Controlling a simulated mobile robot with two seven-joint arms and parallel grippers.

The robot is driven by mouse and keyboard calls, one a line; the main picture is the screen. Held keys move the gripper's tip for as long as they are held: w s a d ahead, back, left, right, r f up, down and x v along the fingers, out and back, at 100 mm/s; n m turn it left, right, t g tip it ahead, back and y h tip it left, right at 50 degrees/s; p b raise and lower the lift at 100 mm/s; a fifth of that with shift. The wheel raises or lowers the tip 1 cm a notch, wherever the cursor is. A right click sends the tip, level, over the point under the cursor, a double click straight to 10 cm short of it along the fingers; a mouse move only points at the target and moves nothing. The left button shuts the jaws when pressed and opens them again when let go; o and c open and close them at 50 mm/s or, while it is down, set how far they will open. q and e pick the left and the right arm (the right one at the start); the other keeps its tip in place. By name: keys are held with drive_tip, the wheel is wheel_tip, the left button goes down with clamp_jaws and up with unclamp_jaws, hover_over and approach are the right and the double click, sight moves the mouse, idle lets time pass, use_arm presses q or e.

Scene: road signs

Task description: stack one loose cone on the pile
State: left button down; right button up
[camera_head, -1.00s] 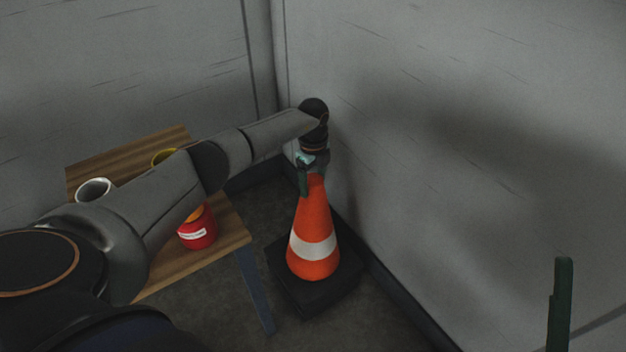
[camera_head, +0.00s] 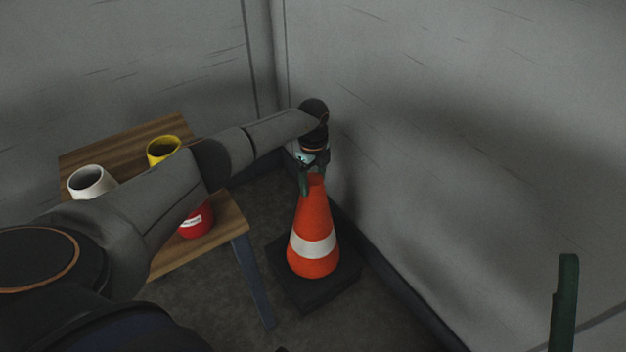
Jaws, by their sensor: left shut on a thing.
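An orange cone (camera_head: 311,218) with a white band stands upright on a dark square base (camera_head: 330,293) on the floor, close to the corner of the walls. My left gripper (camera_head: 311,178) points down and is shut on the cone's top. Whether the dark base belongs to this cone alone or to more cones under it, I cannot tell. No other cone shows. One green finger of my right gripper (camera_head: 564,305) shows at the lower right edge; the rest of it is out of the picture.
A wooden table (camera_head: 126,143) stands at the left, partly behind my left arm. On it are a white cup (camera_head: 92,182), a yellow cup (camera_head: 163,151) and a red container (camera_head: 197,222). Grey walls (camera_head: 470,130) close in behind and right of the cone.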

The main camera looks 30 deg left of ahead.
use_arm(q)
drive_tip(key=shift+w, duration=0.1)
idle(0.3)
drive_tip(key=shift+c, duration=0.5)
unclamp_jaws()
drive_tip(key=shift+o, duration=0.5)
drive_tip(key=shift+s+f, duration=0.2)
wheel_tip(320, 180, up, 8)
drive_tip(key=p, duration=0.3)
drive_tip(key=shift+w+r+p, duration=0.1)
drive_tip(key=shift+r+p, duration=0.15)
drive_tip(key=shift+p, duration=0.1)
use_arm(e)
wheel_tip(320, 180, up, 4)
use_arm(q)
wheel_tip(320, 180, up, 4)
drive_tip(key=shift+r+p, duration=0.15)
drive_tip(key=shift+p, duration=0.4)
use_arm(e)
drive_tip(key=w+d+f+m+h, duration=0.1)
drive_tip(key=w+f+m+h, duration=0.2)
drive_tip(key=w+f+h, duration=0.1)
wheel_tip(320, 180, down, 2)
drive_tip(key=shift+w+m+h, duration=0.15)
drive_tip(key=shift+m+h, duration=0.15)
drive_tip(key=shift+h, duration=0.5)
